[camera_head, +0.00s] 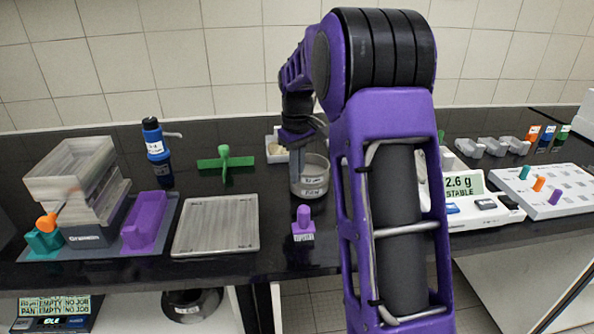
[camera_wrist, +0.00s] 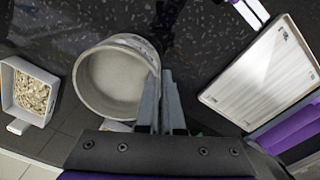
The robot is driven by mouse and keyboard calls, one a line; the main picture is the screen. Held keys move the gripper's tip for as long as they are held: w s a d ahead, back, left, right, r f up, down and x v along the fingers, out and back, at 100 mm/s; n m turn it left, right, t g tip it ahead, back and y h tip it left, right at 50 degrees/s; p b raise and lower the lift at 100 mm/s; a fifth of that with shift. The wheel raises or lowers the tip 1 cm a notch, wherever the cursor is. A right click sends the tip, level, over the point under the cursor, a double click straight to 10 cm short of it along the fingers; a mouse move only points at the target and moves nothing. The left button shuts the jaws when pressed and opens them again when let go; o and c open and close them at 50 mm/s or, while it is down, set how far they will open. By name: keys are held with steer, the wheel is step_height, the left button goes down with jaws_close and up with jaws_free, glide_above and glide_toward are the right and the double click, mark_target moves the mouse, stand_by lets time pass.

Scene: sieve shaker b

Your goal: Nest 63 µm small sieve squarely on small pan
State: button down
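The 63 µm small sieve (camera_head: 315,174) is a pale round cup with a µm label. The small pan (camera_head: 312,190), labelled PAN, sits directly under it on the dark bench. I cannot tell whether the sieve is fully seated. In the wrist view I look down into the sieve (camera_wrist: 112,82), and its round wall hides most of the pan. My gripper (camera_head: 298,172) points down at the sieve's left side in the head view. In the wrist view its fingers (camera_wrist: 161,78) are close together at the sieve's rim, apparently pinching the wall.
A white tray of pale grains (camera_wrist: 32,92) stands close by. A balance (camera_head: 480,210) reads 2.6 g, stable.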

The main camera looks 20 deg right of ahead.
steer(key=c, duration=1)
jaws_free()
steer(key=shift+r+p, duration=3.15)
steer(key=shift+r, duration=0.4)
